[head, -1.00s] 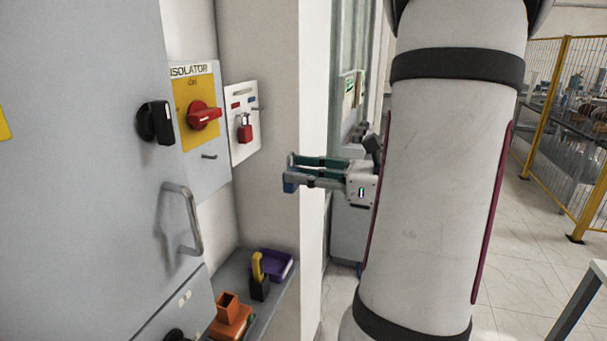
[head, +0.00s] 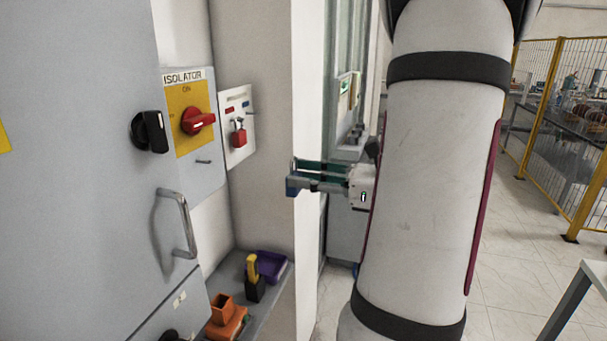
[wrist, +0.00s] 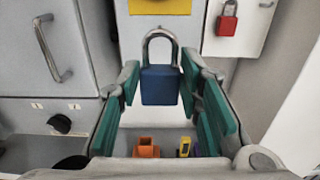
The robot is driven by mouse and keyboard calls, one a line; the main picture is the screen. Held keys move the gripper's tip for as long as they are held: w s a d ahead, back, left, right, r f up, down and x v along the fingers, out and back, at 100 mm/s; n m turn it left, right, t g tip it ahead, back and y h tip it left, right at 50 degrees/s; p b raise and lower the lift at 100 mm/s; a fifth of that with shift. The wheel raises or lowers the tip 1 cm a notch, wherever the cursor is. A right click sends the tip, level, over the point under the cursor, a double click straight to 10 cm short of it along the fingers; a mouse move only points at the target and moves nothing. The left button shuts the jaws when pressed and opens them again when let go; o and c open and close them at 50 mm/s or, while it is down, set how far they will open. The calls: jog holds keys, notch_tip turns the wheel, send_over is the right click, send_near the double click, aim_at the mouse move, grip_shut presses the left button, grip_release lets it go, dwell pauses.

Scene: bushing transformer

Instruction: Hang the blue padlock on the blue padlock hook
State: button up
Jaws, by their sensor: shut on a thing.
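The blue padlock (wrist: 160,86) hangs upright between my fingertips in the wrist view, its grey shackle on top. My gripper (wrist: 160,78) is shut on its body. In the head view my gripper (head: 306,178) reaches left from behind my arm, with part of the blue padlock (head: 291,187) showing at its tips. The white hook board (head: 231,99) is left of and apart from the gripper. The blue padlock hook (head: 251,113) is a small peg below a blue label, at the board's right; nothing hangs on it. A red padlock (head: 239,137) hangs on the board's left.
An isolator panel (head: 204,181) with a red switch (head: 197,121) is left of the board. A cabinet handle (head: 184,225) sticks out nearer. Below, a grey shelf (head: 235,267) holds a purple tray (head: 274,266), a black-and-yellow padlock (head: 254,285) and orange items (head: 222,309).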

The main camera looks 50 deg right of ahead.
jog(key=shift+p+v, duration=1.05)
jog(key=shift+v, duration=1.35)
jog(key=shift+w, duration=0.1)
